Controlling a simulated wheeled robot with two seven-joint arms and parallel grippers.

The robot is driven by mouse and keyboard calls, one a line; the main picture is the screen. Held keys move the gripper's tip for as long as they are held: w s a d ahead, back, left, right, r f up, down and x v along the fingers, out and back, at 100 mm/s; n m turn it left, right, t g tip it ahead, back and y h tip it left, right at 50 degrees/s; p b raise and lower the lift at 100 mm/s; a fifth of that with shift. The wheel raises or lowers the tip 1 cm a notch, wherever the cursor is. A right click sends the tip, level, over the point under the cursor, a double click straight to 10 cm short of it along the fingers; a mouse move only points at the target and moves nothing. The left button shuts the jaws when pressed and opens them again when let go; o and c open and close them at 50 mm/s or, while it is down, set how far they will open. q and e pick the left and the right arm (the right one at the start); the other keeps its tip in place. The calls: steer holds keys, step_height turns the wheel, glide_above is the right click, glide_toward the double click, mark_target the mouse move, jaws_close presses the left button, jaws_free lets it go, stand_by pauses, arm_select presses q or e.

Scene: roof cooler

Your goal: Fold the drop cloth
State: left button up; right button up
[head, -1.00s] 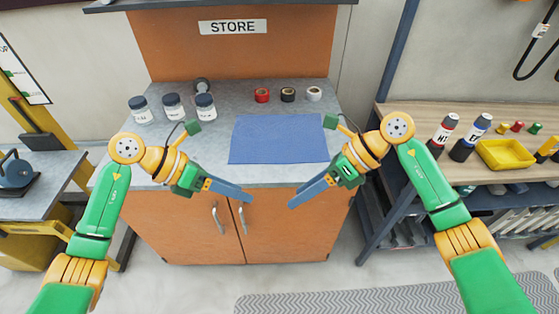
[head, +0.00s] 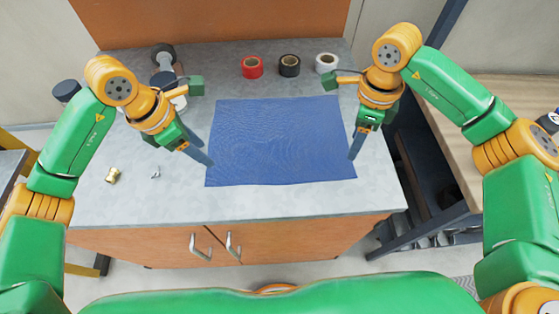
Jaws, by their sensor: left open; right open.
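The drop cloth (head: 280,140) is a blue, roughly rectangular sheet. It lies flat and spread out on the grey counter, with its near edge close to the counter's front. My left gripper (head: 208,163) points down at the cloth's left edge, near the front left corner. My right gripper (head: 353,157) points down at the cloth's right edge, near the front right corner. Both grippers are open, and their fingers look narrow from this angle. I cannot tell whether the fingertips touch the cloth.
Red (head: 252,67), black (head: 289,66) and white (head: 326,63) tape rolls stand behind the cloth. A brass fitting (head: 112,175) and a small metal piece (head: 155,173) lie on the counter (head: 130,205) at left.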

arm_select(q)
glide_above(214, 179)
steer(key=f, duration=0.3)
steer(key=s+f, duration=0.1)
steer(key=f, duration=0.1)
steer(key=shift+a+f, duration=0.15)
steer(key=shift+a, duration=0.2)
arm_select(e)
glide_above(346, 171)
steer(key=f, duration=0.5)
steer(key=shift+s+f, duration=0.15)
steer(key=shift+s, duration=0.2)
arm_select(q)
steer(key=shift+w+f, duration=0.35)
steer(key=shift+f, duration=0.55)
arm_select(e)
steer(key=shift+w+f, duration=0.3)
steer(key=shift+f, duration=0.6)
arm_select(q)
steer(key=shift+w+f, duration=0.15)
steer(key=shift+w, duration=0.05)
arm_select(e)
steer(key=shift+w+f, duration=0.15)
steer(key=shift+w, duration=0.05)
arm_select(q)
steer(key=shift+s, duration=0.1)
arm_select(e)
steer(key=shift+s, duration=0.1)
